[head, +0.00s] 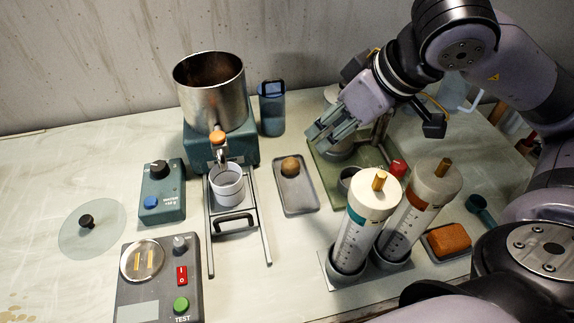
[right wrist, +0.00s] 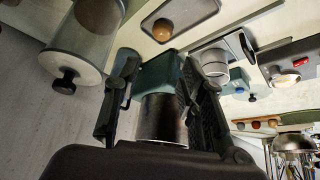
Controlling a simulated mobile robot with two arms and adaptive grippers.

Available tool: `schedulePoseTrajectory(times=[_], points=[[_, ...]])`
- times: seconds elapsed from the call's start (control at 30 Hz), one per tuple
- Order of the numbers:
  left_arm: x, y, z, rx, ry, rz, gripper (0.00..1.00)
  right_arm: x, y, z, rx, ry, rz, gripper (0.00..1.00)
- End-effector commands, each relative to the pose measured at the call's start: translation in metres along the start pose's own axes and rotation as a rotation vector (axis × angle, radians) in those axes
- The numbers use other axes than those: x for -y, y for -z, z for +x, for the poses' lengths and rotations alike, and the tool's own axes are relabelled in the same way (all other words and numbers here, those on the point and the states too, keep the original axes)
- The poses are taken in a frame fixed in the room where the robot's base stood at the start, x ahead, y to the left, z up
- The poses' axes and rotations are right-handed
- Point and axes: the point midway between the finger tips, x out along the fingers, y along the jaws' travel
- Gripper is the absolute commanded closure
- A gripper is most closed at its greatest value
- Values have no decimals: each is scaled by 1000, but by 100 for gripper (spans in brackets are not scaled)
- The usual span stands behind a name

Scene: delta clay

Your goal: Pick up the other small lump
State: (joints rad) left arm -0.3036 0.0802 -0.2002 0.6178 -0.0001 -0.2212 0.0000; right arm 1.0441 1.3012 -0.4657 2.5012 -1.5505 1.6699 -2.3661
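A small round brown lump (head: 290,167) sits on a grey tray (head: 297,197) near the middle of the table. The lump (right wrist: 162,30) and its tray also show at the top of the right wrist view. My right gripper (head: 330,132) is above the table, behind and to the right of the tray. Its fingers (right wrist: 158,105) are apart in the right wrist view, with nothing held between them. The steel pot (right wrist: 160,118) shows beyond the fingers there. My left gripper is not in view.
The steel pot (head: 210,90) on its teal base (head: 235,146) and a white cup (head: 227,185) stand left of the tray. Two upright cylinders (head: 367,225) stand at front right. An orange-brown block (head: 449,239) lies at far right.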

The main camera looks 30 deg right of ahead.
Motion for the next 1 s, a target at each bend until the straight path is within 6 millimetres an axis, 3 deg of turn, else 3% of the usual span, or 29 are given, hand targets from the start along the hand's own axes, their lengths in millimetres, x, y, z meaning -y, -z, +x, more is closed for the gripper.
schedulePoseTrajectory(times=[0.4, 0.77, 1.0], points=[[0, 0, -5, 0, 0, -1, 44, 2, -1, 87, 6, 5, -1, 63], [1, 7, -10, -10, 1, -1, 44, 1, 0, 119, 3, 2, 0, 63], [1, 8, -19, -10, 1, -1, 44, 3, 1, 154, 2, 3, 1, 63]])
